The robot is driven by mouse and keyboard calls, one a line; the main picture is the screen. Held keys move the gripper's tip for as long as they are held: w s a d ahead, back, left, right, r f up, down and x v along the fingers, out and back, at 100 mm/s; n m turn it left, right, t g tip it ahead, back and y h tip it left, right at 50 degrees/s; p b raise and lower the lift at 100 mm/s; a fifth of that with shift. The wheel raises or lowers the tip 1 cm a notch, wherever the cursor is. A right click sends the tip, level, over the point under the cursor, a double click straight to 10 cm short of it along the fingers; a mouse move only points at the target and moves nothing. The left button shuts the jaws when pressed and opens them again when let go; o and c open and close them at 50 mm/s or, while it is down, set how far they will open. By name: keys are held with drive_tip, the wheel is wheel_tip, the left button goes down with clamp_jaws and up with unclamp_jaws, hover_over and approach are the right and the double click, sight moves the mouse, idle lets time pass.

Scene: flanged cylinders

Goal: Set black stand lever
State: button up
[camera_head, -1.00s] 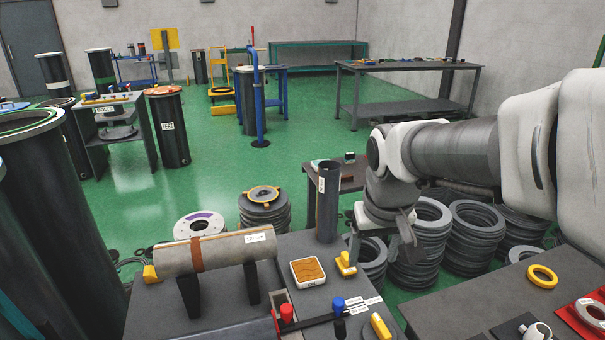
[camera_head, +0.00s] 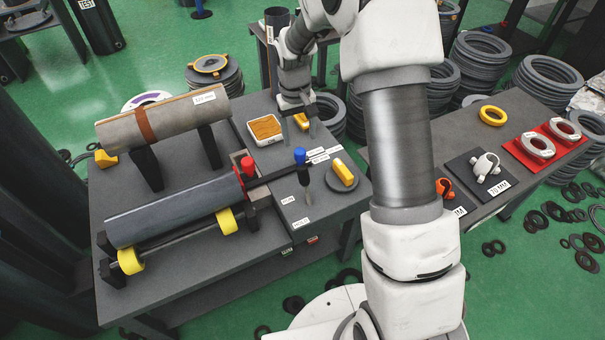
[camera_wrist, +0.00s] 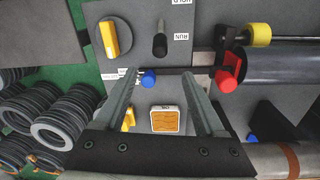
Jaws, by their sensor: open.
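The black lever (camera_head: 305,196) stands on the grey panel of the bench, between the RUN and HOLD labels. In the wrist view the black-gripped lever (camera_wrist: 160,45) lies beyond my fingertips. A blue-knobbed lever (camera_head: 300,156) stands just behind it; its blue knob (camera_wrist: 148,78) appears between my fingertips in the wrist view, with no contact visible. A red-knobbed lever (camera_head: 248,166) is to the left. My gripper (camera_head: 296,128) points down over the back of the bench, near a small yellow piece (camera_head: 301,121), open and empty. Its fingers (camera_wrist: 159,80) are spread.
A yellow handle on a round base (camera_head: 342,174) is right of the levers. A dark cylinder (camera_head: 175,208) lies on yellow rollers; a tan cylinder (camera_head: 165,118) rests on supports behind. A white-rimmed tan block (camera_head: 265,130) sits left of my gripper. Stacked rings (camera_head: 480,64) stand beyond the bench.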

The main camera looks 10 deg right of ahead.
sight(302, 169)
drive_tip(key=f+b, duration=0.1)
drive_tip(key=f, duration=0.4)
drive_tip(key=f+b, duration=0.1)
drive_tip(key=f, duration=0.5)
drive_tip(key=d+f+b, duration=0.1)
drive_tip(key=f, duration=0.5)
drive_tip(key=shift+b, duration=0.3)
clamp_jaws()
idle(0.5)
